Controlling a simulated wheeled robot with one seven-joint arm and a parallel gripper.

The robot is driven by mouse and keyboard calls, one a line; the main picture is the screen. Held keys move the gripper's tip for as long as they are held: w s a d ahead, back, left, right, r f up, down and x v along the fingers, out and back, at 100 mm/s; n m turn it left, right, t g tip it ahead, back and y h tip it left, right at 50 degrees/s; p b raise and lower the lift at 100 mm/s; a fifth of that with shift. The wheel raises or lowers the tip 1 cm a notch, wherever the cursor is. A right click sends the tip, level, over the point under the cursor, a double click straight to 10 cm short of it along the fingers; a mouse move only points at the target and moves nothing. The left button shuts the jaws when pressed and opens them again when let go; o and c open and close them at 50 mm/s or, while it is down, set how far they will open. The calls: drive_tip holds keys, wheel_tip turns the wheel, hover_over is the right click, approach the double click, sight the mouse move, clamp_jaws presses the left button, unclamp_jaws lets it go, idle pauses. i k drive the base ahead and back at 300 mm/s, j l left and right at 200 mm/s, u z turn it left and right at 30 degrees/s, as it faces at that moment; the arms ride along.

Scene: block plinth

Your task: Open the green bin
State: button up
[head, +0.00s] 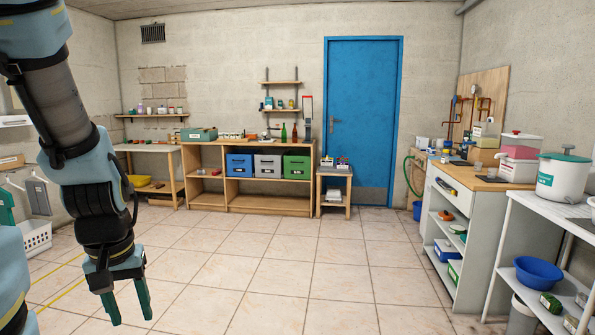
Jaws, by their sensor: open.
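The green bin (297,168) stands on the upper shelf of the wooden bench (266,208) against the far wall. It is the rightmost of three bins in a row and carries a small label. Whether its lid is shut is too small to tell. My gripper (130,302) hangs at the lower left, pointing down, with its two green fingers apart and nothing between them. It is far from the green bin, across the tiled floor.
A grey bin (267,166) and a blue bin (239,165) stand left of the green one. A small stool (334,190) is right of the bench, beside the blue door (362,115). A white cabinet (449,220) lines the right. The tiled floor (290,270) between is clear.

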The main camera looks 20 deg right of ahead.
sight(296, 164)
drive_tip(key=i+l+z, duration=0.4)
drive_tip(key=i, duration=0.25)
drive_tip(key=i+l+z, duration=0.25)
drive_tip(key=i, duration=0.7)
drive_tip(key=i+z, duration=0.3)
drive_tip(key=i, duration=1.7)
drive_tip(key=i+u, duration=0.1)
drive_tip(key=i, duration=0.9)
drive_tip(key=i+l, duration=0.15)
drive_tip(key=i, duration=0.85)
drive_tip(key=i+u, duration=0.15)
drive_tip(key=i, duration=0.85)
drive_tip(key=i+l+u, duration=0.3)
drive_tip(key=i, duration=0.15)
drive_tip(key=i+l+u, duration=0.25)
drive_tip(key=i, duration=0.15)
drive_tip(key=j, duration=0.05)
